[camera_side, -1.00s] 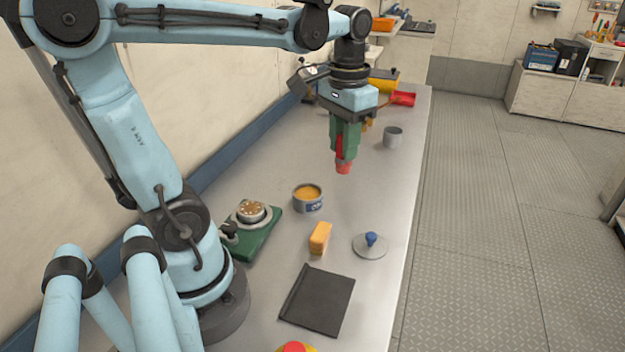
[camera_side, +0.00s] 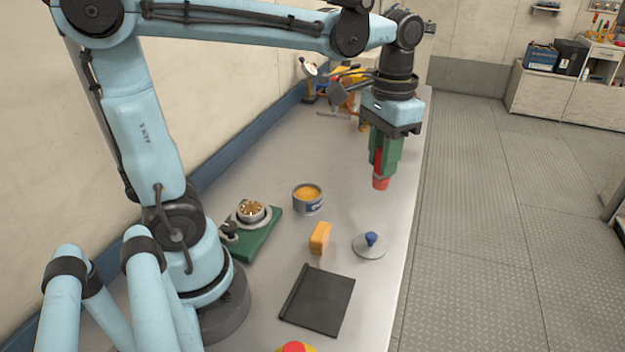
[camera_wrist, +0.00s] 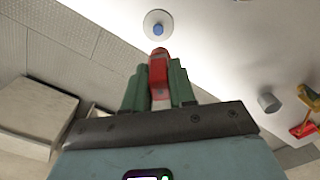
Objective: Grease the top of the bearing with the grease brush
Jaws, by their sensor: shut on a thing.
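My gripper (camera_side: 384,160) is shut on a red tool (camera_side: 380,183), probably the grease brush, with its red tip pointing down. I cannot make out bristles. The green fingers (camera_wrist: 160,90) flank the red tool (camera_wrist: 158,72) in the wrist view. It hangs above the bench near the right edge, clear of anything below.
A grey round lid with a blue knob (camera_side: 370,247) lies in front of my gripper. An orange block (camera_side: 320,238) and a black mat (camera_side: 318,302) lie nearer the front. A grey cup (camera_wrist: 268,102) shows in the wrist view. The back middle of the bench (camera_side: 290,150) is clear.

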